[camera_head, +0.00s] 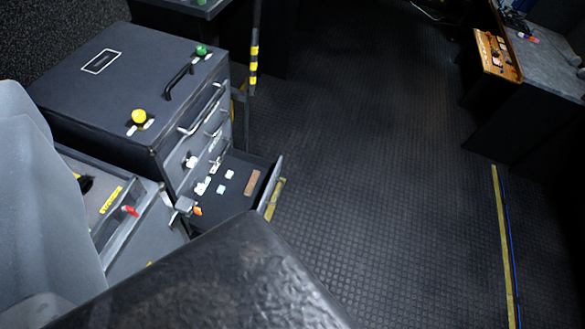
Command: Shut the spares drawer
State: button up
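A dark grey drawer cabinet (110,95) stands at the left in the head camera view. One low drawer, which I take as the spares drawer (272,178), is pulled out to the right, and its front stands clear of the cabinet. Several small pale pieces, an orange piece and a brown block (252,183) lie in it. A yellow strip shows along the outside of its front. Its near corner is hidden behind a large dark rounded shape at the bottom. The drawers above it look shut. I cannot make out my gripper.
A yellow-and-black striped post (254,62) stands behind the cabinet. A grey rounded form (45,205) fills the left edge, beside a low grey unit (150,235). The ribbed floor (380,160) right of the drawer is clear. A desk with another open drawer (497,57) is at upper right.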

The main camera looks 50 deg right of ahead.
aim_at(229, 189)
jog(key=z, duration=0.4)
jog(key=k, duration=1.45)
jog(key=u, duration=0.6)
jog(key=i, duration=1.75)
jog(key=z, duration=1.1)
jog(key=i, duration=0.45)
jog(key=z, duration=0.35)
